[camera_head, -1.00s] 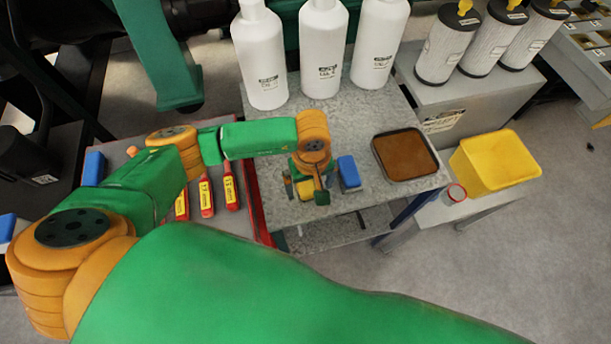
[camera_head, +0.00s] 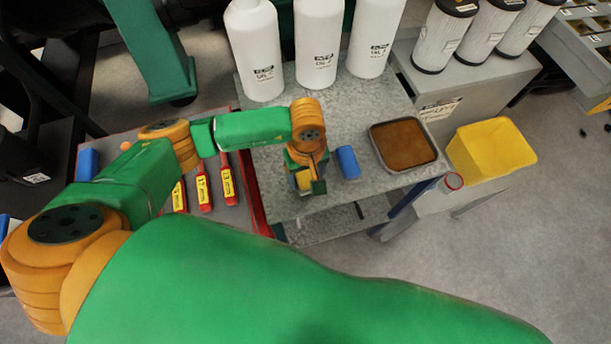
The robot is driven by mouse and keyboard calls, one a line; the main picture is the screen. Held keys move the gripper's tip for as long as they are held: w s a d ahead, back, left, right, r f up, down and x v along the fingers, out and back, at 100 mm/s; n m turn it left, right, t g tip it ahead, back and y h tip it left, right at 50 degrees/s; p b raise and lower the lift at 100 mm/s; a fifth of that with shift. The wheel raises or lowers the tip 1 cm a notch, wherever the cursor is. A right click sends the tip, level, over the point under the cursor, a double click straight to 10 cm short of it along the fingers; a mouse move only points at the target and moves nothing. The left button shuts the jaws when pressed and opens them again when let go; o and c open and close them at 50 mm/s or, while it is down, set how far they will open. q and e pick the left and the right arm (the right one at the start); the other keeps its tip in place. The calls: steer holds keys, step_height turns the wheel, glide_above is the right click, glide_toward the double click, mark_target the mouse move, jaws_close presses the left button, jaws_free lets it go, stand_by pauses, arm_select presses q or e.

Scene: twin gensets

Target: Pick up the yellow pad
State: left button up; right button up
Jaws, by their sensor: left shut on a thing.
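The yellow pad (camera_head: 303,181) shows as a small yellow patch between the fingers of my left gripper (camera_head: 306,186), over the front part of the grey speckled table (camera_head: 370,132). My left gripper is shut on the pad. Most of the pad is hidden by the gripper and wrist. I cannot tell whether the pad touches the tabletop. A blue pad (camera_head: 347,161) lies on the table just right of the gripper. My right gripper is not in view.
A tray with brown contents (camera_head: 404,144) sits at the table's right. White bottles (camera_head: 317,42) stand along its back edge. A yellow bin (camera_head: 492,150) stands further right. Red-handled tools (camera_head: 203,192) lie on a mat at left.

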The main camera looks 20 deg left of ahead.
arm_select(q)
steer(key=shift+w+r+b, duration=0.15)
steer(key=shift+r+b, duration=0.45)
steer(key=shift+r, duration=0.15)
steer(key=s+d+r+b, duration=0.4)
steer(key=d+r, duration=0.6)
steer(key=d, duration=0.3)
steer(key=shift+s+d+r+b, duration=0.2)
steer(key=shift+d+b, duration=0.05)
steer(key=shift+b, duration=0.05)
